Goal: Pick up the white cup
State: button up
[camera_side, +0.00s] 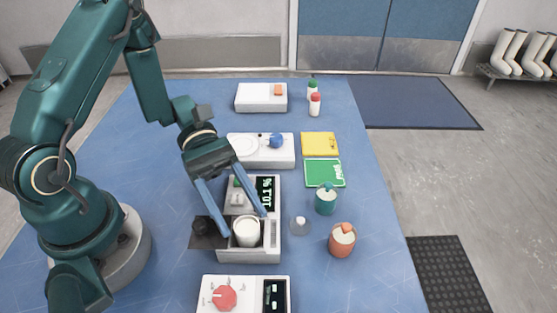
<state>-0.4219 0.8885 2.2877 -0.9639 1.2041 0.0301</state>
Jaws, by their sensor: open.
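The white cup (247,231) stands upright in the front bay of a white and grey machine with a dark display (265,192). My gripper (245,222) is open. It reaches down from the upper left, with its two long blue-grey fingers spread. One fingertip is near the cup's left side and the other is near its upper right rim. I cannot tell from this single view whether the fingers touch the cup. The cup's lower part is partly hidden by the machine's front wall.
A dark knob on a dark plate (206,239) is left of the machine. A white device with a red dial (224,297) is in front. A clear funnel-like piece (300,226), a teal canister (326,199) and an orange canister (342,240) stand to the right. Blue table space is free at left.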

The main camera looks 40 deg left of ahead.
jog(key=shift+x, duration=0.75)
grip_shut()
jog(key=shift+r, duration=0.1)
